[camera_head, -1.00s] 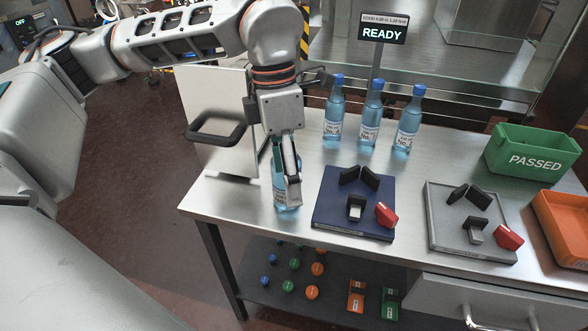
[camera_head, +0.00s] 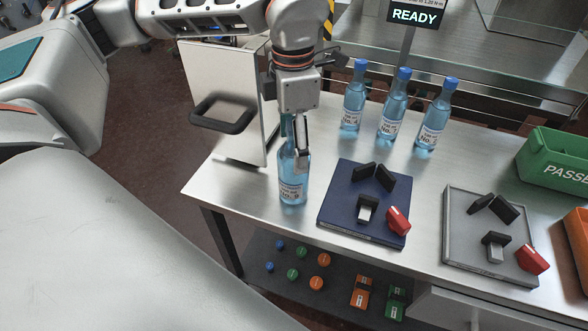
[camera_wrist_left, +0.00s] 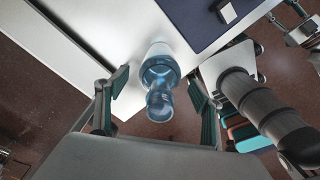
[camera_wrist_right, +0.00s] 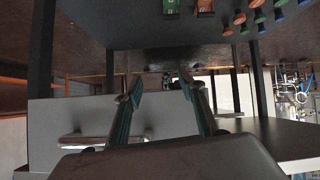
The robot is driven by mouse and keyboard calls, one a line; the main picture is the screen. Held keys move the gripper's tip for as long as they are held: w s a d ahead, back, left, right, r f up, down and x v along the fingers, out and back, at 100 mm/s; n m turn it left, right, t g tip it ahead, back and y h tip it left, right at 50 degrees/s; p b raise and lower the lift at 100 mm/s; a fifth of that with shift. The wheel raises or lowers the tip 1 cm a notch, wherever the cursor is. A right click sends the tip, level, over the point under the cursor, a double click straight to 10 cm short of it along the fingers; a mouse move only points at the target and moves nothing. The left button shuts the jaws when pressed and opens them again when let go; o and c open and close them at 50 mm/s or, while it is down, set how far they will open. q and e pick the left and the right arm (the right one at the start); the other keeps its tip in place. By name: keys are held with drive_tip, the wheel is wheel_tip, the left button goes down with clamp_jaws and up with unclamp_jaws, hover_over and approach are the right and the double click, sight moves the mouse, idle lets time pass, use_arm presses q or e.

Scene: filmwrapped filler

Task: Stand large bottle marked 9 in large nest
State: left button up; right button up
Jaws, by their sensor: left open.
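The blue bottle marked No. 9 (camera_head: 292,187) stands upright on the table near its front left edge. My left gripper (camera_head: 293,158) points down at its upper part. In the left wrist view the bottle (camera_wrist_left: 160,74) shows between the open fingers (camera_wrist_left: 160,98), with gaps on both sides. A dark blue nest plate (camera_head: 337,212) with black blocks and a red piece lies just right of the bottle. A similar grey nest plate (camera_head: 462,252) lies farther right. I cannot tell which is the large one. My right gripper (camera_wrist_right: 160,82) is open and empty, outside the head view.
Several other blue bottles (camera_head: 394,108) stand behind the nests. A white panel with a black handle (camera_head: 222,115) rises left of the bottle. A green PASSED bin (camera_head: 555,160) and an orange bin (camera_head: 577,235) are right. A lower shelf (camera_head: 250,285) holds coloured caps.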

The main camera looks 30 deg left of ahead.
use_arm(q)
drive_tip(key=shift+f, duration=1.3)
clamp_jaws()
drive_tip(key=shift+w, duration=0.1)
drive_tip(key=shift+r, duration=0.15)
